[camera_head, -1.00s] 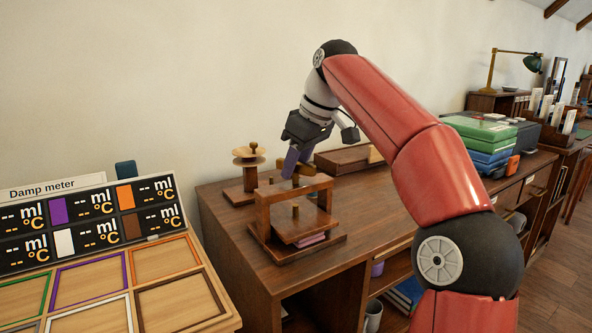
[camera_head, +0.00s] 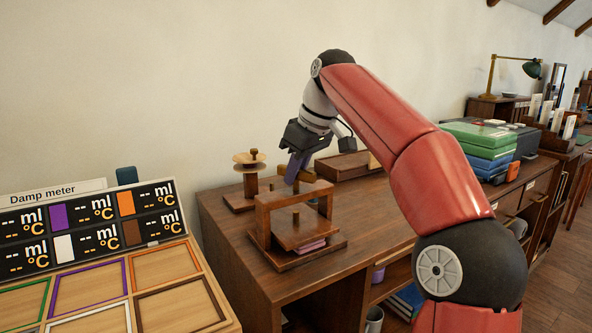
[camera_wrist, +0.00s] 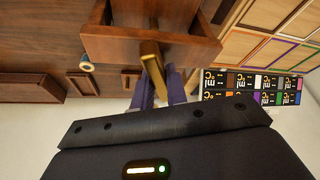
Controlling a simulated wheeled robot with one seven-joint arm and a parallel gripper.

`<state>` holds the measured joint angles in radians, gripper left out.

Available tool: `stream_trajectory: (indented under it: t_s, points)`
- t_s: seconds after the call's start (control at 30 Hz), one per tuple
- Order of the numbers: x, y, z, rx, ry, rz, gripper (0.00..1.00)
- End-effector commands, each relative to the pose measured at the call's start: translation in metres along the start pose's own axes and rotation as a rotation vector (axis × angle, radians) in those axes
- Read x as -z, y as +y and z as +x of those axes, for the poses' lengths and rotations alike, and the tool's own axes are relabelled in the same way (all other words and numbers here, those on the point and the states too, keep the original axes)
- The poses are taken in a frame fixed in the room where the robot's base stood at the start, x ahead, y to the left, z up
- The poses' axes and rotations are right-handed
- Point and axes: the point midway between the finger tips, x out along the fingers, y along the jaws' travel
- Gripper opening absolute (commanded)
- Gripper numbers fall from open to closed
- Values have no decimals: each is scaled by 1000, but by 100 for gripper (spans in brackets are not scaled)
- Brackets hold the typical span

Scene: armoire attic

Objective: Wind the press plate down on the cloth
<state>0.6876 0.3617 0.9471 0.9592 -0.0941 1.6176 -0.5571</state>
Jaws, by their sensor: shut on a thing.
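The press (camera_head: 262,218) is a wooden frame with a crossbeam, standing on the near left of the brown cabinet top. Its flat wooden plate (camera_head: 290,236) hangs below the crossbeam on a central screw (camera_head: 296,216). A folded pink cloth (camera_head: 312,246) lies under the plate, mostly hidden by it. My gripper (camera_head: 292,180) points down at the top of the press, its purple fingers shut on the press handle. In the wrist view the brass-coloured handle (camera_wrist: 152,66) shows between the fingers, in front of the wooden crossbeam (camera_wrist: 115,46). Any gap between plate and cloth is too small to judge.
A wooden stand with a round top (camera_head: 249,162) is close behind the press. A shallow wooden tray (camera_head: 345,165) lies behind to the right. Stacked green and blue cases (camera_head: 480,145) are farther right. The damp meter board (camera_head: 90,225) stands at left.

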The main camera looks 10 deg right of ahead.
Motion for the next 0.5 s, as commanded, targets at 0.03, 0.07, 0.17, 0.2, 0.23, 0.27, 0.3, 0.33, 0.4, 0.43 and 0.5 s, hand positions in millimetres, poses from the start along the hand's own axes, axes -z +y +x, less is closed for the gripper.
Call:
stream_trajectory:
  t_s: [0.03, 0.07, 0.17, 0.2, 0.23, 0.27, 0.3, 0.33, 0.4, 0.43, 0.5]
  points:
    - [0, -1, -1, -12, -1, 19, 0]
    - [1, -1, -1, -18, -1, 34, 0]
    - [1, -1, -2, -44, -2, 95, 0]
    - [1, -1, -2, -56, -1, 122, 0]
    - [1, -1, -2, -64, -1, 143, 0]
    - [1, -1, -2, -73, -1, 166, 0]
    - [1, -1, -2, -86, 0, 197, 0]
    - [1, -2, -2, -95, -1, 219, 0]
    - [1, -1, -3, -117, 0, 273, 0]
    - [2, -2, -3, -126, -1, 294, 0]
    - [2, -1, -3, -147, 0, 346, 0]
